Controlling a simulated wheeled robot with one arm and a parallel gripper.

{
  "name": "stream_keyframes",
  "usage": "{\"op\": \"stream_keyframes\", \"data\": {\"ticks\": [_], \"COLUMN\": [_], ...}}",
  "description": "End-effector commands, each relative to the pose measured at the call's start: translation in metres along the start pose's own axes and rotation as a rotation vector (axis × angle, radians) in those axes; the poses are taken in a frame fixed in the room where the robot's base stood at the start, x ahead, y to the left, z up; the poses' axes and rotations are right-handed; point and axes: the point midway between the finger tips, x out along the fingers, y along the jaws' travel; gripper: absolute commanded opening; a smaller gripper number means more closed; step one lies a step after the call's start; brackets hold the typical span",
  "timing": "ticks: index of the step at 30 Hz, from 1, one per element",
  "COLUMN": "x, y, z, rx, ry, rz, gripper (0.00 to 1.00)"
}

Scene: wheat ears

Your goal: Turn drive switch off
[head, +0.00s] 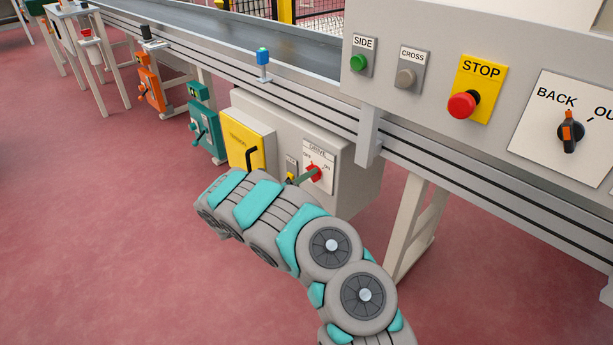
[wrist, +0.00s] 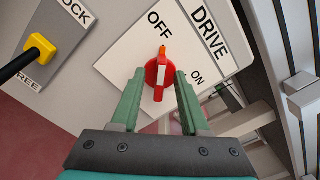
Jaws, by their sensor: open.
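The red drive switch (wrist: 152,75) sits on a white plate (wrist: 125,55) marked DRIVE, OFF and ON. Its orange tip points toward the OFF label in the wrist view. In the head view the switch (head: 314,173) is on the low grey box under the conveyor. My gripper (wrist: 160,75) is open, with one green finger on each side of the switch. Whether either finger touches it, I cannot tell. In the head view my gripper (head: 305,178) reaches the switch from the left and below.
The upper panel carries a red stop button (head: 462,105). Open red floor (head: 110,240) lies left.

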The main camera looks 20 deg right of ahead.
Motion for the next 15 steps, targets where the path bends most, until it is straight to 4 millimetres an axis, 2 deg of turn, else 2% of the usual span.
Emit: {"op": "stream_keyframes", "data": {"ticks": [5, 15], "x": [-0.012, -0.065], "y": [0.001, 0.001], "z": [0.000, 0.000], "rx": [0.000, -0.002], "ry": [-0.002, -0.002], "rz": [0.002, 0.000], "gripper": [0.45, 0.45]}}
